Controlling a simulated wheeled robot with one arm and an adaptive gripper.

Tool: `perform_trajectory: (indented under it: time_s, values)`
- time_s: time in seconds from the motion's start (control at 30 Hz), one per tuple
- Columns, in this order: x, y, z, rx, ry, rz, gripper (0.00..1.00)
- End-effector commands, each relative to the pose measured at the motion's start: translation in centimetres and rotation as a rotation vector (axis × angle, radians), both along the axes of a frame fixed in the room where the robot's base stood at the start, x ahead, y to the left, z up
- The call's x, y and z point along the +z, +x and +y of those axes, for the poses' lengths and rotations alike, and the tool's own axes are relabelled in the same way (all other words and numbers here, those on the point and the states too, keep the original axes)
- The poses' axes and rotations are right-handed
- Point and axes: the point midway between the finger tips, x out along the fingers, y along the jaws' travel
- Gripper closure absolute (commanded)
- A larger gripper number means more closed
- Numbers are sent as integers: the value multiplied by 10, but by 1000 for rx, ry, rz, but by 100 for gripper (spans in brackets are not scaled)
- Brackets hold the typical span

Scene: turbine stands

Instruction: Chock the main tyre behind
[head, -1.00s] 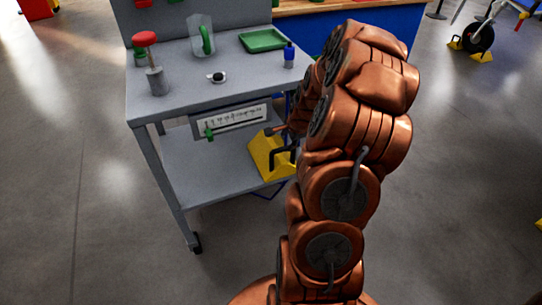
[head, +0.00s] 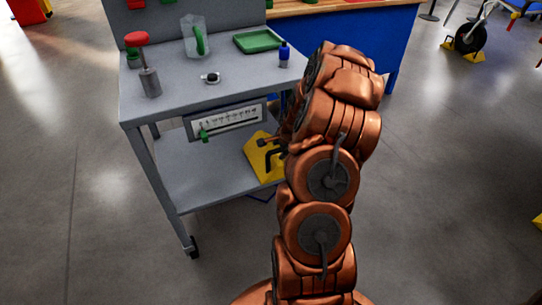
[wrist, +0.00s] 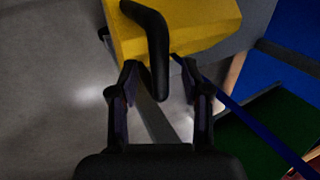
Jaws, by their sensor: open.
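A yellow wedge chock (head: 261,158) with a black bent handle rests on the lower shelf of a grey cart (head: 205,181). In the wrist view the chock (wrist: 198,22) fills the top, and its black handle (wrist: 156,42) reaches down toward my gripper (wrist: 161,82). My gripper is open, one finger on each side of the handle's free end; I cannot tell whether either finger touches it. In the head view my arm hides much of the gripper. A black tyre (head: 469,38) stands on the floor at the far upper right, with yellow chocks (head: 473,57) by it.
The cart's top carries a red-capped tool (head: 146,65), a clear jug (head: 194,40), a green tray (head: 259,40) and a blue bottle (head: 284,55). A gauge panel (head: 226,119) hangs under the top. A blue workbench (head: 387,42) stands behind.

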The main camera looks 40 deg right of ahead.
Motion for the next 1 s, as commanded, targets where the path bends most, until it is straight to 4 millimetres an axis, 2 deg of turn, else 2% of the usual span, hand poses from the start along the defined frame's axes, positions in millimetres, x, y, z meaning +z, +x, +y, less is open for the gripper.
perform_trajectory:
  time_s: [0.2, 1.0]
  values:
    - [-9, 4, -1, 0, 1, 0, 52]
    - [-8, 4, -1, 0, 0, 0, 52]
